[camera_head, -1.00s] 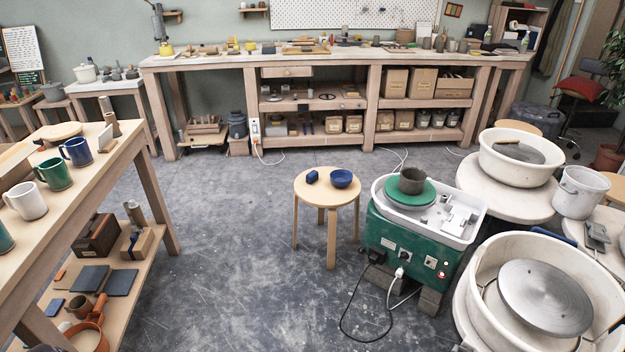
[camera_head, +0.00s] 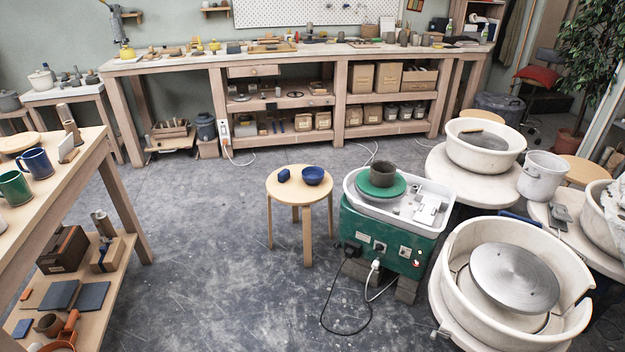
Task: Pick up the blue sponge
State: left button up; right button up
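A small blue sponge (camera_head: 284,175) lies on the round wooden stool (camera_head: 300,193) in the middle of the room. It sits just left of a blue bowl (camera_head: 313,175), with a small gap between them. Neither of my grippers shows in the head view.
A green pottery wheel (camera_head: 390,240) with a dark clay pot stands right of the stool. Its black and white cables lie on the floor. White wheel basins (camera_head: 510,280) fill the right side. A wooden shelf table (camera_head: 70,200) with mugs stands left. Grey floor (camera_head: 210,260) before the stool is clear.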

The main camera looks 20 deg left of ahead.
aim_at(284, 174)
jog(key=i+j, duration=0.7)
